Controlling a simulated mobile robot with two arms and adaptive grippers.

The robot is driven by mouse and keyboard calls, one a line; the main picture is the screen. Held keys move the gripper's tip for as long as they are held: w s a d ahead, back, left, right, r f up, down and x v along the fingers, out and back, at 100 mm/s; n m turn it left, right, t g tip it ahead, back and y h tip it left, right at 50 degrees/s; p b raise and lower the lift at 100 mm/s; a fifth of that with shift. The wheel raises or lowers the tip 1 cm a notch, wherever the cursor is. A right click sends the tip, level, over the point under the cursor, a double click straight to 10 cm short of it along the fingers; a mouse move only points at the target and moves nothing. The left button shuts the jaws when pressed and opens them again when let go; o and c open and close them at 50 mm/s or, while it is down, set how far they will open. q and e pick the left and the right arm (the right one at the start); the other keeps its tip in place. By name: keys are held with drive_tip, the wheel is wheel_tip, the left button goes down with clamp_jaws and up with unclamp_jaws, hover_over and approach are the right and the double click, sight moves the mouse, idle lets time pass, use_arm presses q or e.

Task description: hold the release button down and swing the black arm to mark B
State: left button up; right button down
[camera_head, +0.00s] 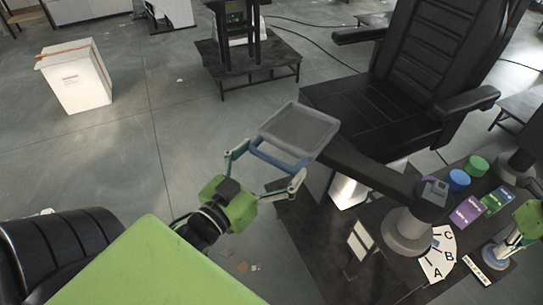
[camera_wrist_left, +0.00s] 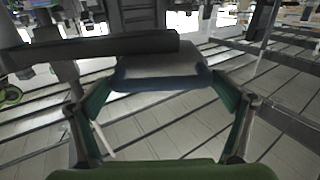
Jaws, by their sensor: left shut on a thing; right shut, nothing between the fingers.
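The black arm (camera_head: 370,172) runs from a pivot on a round grey base (camera_head: 405,235) out to a grey pad (camera_head: 300,130) with a blue front edge. My left gripper (camera_head: 268,163) is shut on that edge, one finger at each end; the pad also shows in the left wrist view (camera_wrist_left: 160,68). A white fan-shaped plate (camera_head: 434,264) with letters A, B and C lies beside the base. I cannot tell which mark the arm points to. My right gripper (camera_head: 502,247) is shut and empty, low over a small round grey base (camera_head: 492,258). I cannot make out the release button there.
Blue (camera_head: 459,180) and green (camera_head: 477,165) cylinders and purple (camera_head: 467,211) and green (camera_head: 496,201) boxes stand beyond. A black chair (camera_head: 400,90) stands behind the arm.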

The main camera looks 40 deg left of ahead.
use_arm(q)
drive_tip(key=o, duration=1.3)
drive_tip(key=shift+c, duration=0.2)
drive_tip(key=shift+w+d, duration=0.1)
drive_tip(key=shift+w, duration=0.05)
